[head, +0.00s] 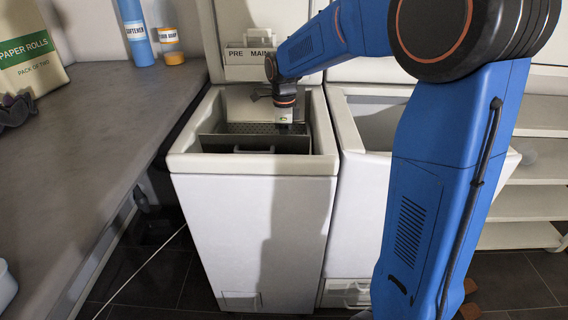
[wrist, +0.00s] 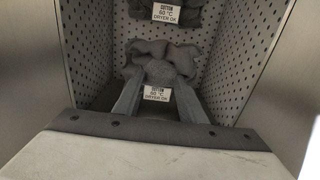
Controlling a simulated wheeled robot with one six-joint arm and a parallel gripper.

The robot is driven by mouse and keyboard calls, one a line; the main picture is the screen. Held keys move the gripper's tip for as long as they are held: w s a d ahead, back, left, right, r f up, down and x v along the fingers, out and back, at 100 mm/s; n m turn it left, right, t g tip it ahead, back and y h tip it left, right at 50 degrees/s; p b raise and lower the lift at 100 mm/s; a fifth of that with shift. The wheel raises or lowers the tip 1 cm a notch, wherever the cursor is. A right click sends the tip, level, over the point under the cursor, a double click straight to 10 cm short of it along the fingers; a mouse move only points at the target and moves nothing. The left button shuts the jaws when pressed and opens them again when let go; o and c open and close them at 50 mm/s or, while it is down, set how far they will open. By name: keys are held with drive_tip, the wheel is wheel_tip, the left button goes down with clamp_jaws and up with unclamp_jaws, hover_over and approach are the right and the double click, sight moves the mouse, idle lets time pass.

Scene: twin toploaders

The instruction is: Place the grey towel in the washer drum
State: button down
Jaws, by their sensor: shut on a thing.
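The washer (head: 255,220) is the left white toploader, with its lid up. My gripper (head: 284,125) points down into its open top. In the wrist view my gripper (wrist: 158,85) is shut on a bunched grey towel (wrist: 165,52) with a white care label reading 60 °C, dryer ok. The towel is inside the perforated drum (wrist: 240,60), between its walls. Whether it touches the drum floor I cannot tell. A second dark grey cloth (wrist: 170,25) with a similar label lies beyond it in the drum. Neither cloth shows clearly in the head view.
A second toploader (head: 365,190) stands close on the right, also open. A grey counter (head: 90,120) runs along the left with a softener bottle (head: 136,35), an orange-labelled container (head: 170,45) and a paper rolls pack (head: 28,55). Shelves (head: 530,190) stand at right.

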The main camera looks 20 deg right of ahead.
drive_tip(key=shift+f, duration=3.55)
drive_tip(key=c, duration=1.1)
unclamp_jaws()
drive_tip(key=shift+f, duration=0.1)
wheel_tip(320, 180, up, 11)
drive_tip(key=shift+r, duration=0.65)
